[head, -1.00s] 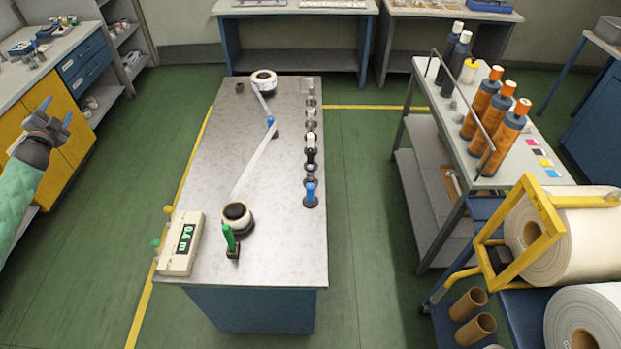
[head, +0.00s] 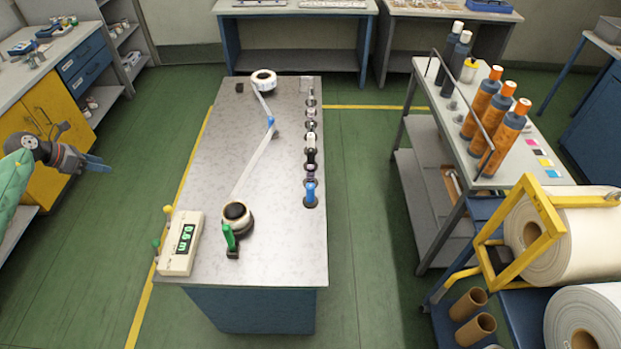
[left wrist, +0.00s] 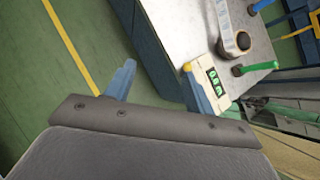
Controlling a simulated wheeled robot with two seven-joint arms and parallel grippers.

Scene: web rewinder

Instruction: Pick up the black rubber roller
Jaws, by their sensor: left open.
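Several small rollers stand in a row along the right side of the grey rewinder table (head: 265,215). A black roller with a pale band (head: 311,158) is in that row; I cannot tell for certain that it is the rubber one. A blue roller (head: 310,192) stands at the near end of the row. My left gripper (head: 104,163) is open and empty in the air left of the table, well away from the rollers. In the left wrist view its two blue fingers (left wrist: 160,88) are spread, with floor and table edge beyond. My right gripper is not in view.
A white counter box reading 0.6 m (head: 183,243) sits at the table's near left corner, beside a reel (head: 237,215) and green handle (head: 229,237). A white web runs to a far reel (head: 264,79). A bottle cart (head: 450,130) stands right.

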